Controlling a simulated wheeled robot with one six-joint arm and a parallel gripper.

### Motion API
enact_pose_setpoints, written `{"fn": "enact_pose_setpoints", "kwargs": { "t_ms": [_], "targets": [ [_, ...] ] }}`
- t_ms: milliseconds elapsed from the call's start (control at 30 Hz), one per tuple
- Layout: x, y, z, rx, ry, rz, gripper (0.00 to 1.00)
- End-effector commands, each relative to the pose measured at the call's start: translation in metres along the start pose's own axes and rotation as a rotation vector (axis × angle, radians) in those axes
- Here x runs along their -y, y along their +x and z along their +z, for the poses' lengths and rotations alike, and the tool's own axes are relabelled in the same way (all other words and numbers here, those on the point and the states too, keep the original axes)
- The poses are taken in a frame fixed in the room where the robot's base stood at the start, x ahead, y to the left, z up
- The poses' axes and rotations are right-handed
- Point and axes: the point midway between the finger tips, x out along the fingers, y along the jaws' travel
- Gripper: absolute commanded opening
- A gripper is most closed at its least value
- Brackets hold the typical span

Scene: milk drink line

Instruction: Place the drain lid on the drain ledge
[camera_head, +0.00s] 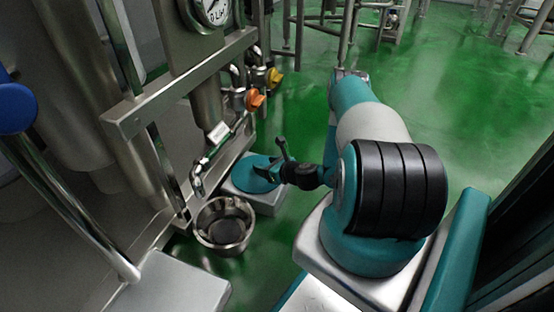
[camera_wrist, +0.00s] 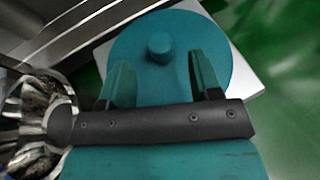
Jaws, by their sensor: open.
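The drain lid (camera_head: 252,174) is a round teal disc with a small knob. It lies flat on a pale grey block (camera_head: 268,207), which looks like the drain ledge, beside the steel machine. In the wrist view the lid (camera_wrist: 145,28) fills the upper middle, and a corner of the block (camera_wrist: 246,72) shows at its right. My gripper (camera_head: 283,160) is at the lid's right side in the head view. In the wrist view my gripper (camera_wrist: 162,66) is open, its fingers spread either side of the knob's line. I cannot tell whether they touch the lid.
A round steel bowl (camera_head: 224,248) stands on the green floor, left of and nearer than the block. Pipes and an orange valve knob (camera_head: 256,100) stick out from the machine above the lid. Open green floor (camera_head: 300,105) lies behind and to the right.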

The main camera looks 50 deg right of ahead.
Motion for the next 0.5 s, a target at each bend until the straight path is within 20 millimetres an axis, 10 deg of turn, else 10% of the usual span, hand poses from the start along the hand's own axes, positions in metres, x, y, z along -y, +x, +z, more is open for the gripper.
{"fn": "enact_pose_setpoints", "kwargs": {
  "t_ms": [500],
  "targets": [
    [0.0,-0.043,0.0,0.002,0.0,0.0,0.58]
  ]
}}
